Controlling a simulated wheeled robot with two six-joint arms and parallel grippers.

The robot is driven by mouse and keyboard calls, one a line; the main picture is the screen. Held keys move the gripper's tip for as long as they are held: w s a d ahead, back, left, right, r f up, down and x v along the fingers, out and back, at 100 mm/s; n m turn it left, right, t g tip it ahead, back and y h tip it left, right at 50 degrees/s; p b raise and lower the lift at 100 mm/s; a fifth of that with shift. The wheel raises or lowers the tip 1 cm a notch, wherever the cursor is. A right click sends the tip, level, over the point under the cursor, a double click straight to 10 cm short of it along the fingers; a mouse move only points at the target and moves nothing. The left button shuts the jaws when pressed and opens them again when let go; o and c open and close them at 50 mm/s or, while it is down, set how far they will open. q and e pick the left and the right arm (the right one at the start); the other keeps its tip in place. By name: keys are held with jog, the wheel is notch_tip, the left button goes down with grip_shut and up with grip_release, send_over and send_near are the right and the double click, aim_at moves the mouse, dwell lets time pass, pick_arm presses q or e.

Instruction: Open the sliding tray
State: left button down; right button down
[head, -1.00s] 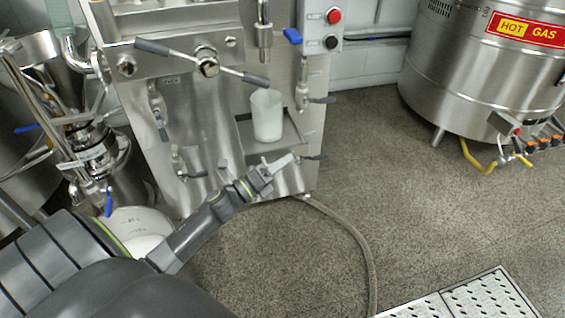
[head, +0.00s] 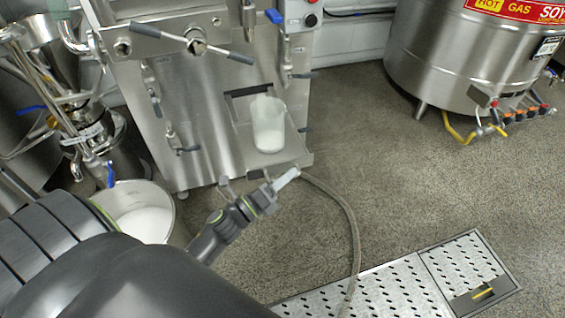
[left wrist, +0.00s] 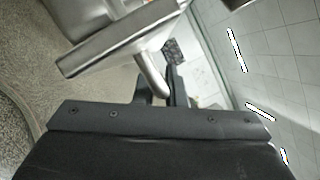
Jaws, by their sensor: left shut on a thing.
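The sliding tray (head: 298,158) is a flat metal shelf pulled part way out from the front of the steel machine, with a dark gap behind it. A translucent white beaker (head: 268,124) stands upright on it. In the left wrist view the tray (left wrist: 118,40) is a grey metal slab with a bent bar handle (left wrist: 153,82). My left gripper (head: 272,186) is at the tray's front edge, shut on the handle, whose held part is partly hidden by the fingers. My right gripper is not in view.
A white-filled bucket (head: 142,215) stands on the floor left of my left gripper. A hose (head: 350,225) runs across the floor to a metal drain grate (head: 390,288). A steel boiler (head: 430,60) stands at the back right.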

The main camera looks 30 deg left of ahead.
pick_arm(q)
jog(key=shift+s+d+r, duration=0.1)
jog(key=shift+s+d, duration=0.15)
jog(key=shift+d, duration=0.1)
jog(key=c, duration=1.8)
grip_release()
jog(key=v, duration=1.7)
jog(key=shift+s+a, duration=0.15)
jog(key=shift+s, duration=0.05)
